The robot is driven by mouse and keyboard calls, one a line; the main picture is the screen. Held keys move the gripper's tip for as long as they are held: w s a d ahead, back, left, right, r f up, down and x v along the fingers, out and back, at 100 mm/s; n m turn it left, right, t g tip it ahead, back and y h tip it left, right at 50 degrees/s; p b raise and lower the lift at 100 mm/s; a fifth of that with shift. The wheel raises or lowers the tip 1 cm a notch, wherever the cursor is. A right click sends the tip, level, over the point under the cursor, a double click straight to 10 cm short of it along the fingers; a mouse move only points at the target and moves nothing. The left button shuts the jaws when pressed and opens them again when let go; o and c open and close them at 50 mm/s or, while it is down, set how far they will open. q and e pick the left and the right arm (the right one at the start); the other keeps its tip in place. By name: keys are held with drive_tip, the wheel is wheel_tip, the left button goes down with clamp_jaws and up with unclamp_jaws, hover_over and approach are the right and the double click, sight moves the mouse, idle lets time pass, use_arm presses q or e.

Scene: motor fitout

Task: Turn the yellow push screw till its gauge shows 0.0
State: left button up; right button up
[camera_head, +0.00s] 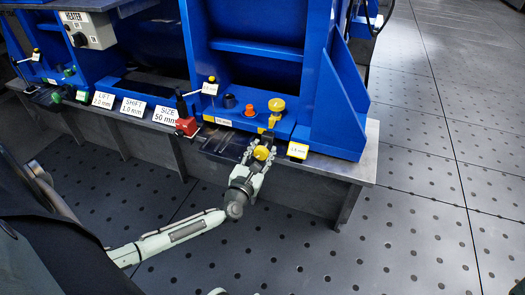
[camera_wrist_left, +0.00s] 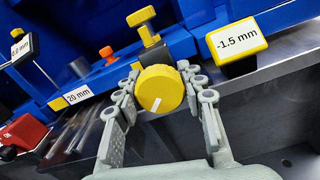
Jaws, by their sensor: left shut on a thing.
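The yellow push screw (camera_head: 261,153) has a round knob at the front edge of the bench. It also shows in the left wrist view (camera_wrist_left: 159,88), with a white mark on its face below the middle. My left gripper (camera_head: 263,148) is shut on this knob, one finger on each side; it fills the lower part of the left wrist view (camera_wrist_left: 161,95). The yellow gauge (camera_head: 298,150) stands just right of the screw. In the left wrist view the gauge (camera_wrist_left: 240,45) reads -1.5 mm.
Behind the screw stand a yellow T-shaped knob (camera_wrist_left: 147,28), an orange knob (camera_head: 248,110) and a dark cylinder (camera_head: 229,101) on the blue frame. A red block with a black lever (camera_head: 186,126) is to the left. Open perforated floor (camera_head: 420,230) lies right.

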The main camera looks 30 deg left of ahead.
use_arm(q)
drive_tip(key=shift+c, duration=0.7)
drive_tip(key=shift+m, duration=0.3)
